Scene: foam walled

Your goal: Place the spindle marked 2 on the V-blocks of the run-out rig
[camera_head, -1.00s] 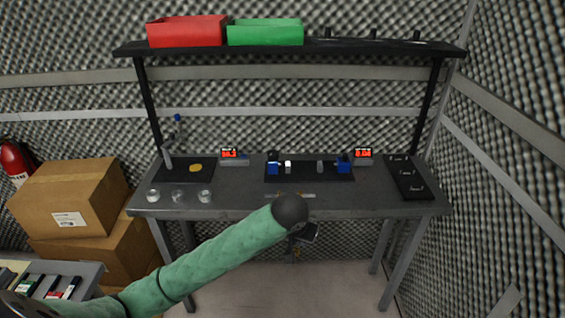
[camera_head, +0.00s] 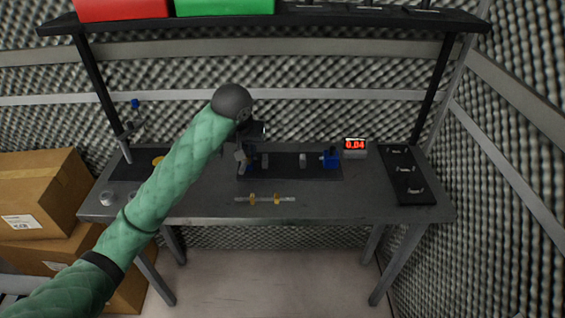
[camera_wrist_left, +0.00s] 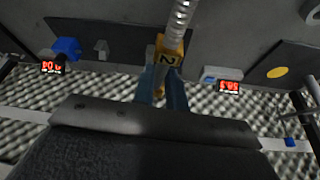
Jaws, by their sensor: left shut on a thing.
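My left gripper (camera_head: 243,150) is over the left end of the run-out rig. In the wrist view my left gripper (camera_wrist_left: 164,88) is shut on a metal spindle (camera_wrist_left: 181,20) with a yellow collar marked 2. The rig has a black base plate (camera_head: 285,174) with two small grey V-blocks (camera_head: 265,160) (camera_head: 303,160). A blue unit (camera_head: 330,159) stands at its right end; the left end is partly behind my gripper. Whether the spindle touches the rig cannot be told. My right gripper is not in view.
Another shaft with yellow collars (camera_head: 265,199) lies near the bench's front edge. A red readout (camera_head: 355,145) stands behind the rig, and a black tray (camera_head: 406,177) lies at right. An overhead shelf (camera_head: 330,17) holds a red bin (camera_head: 120,8) and a green bin (camera_head: 225,6).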

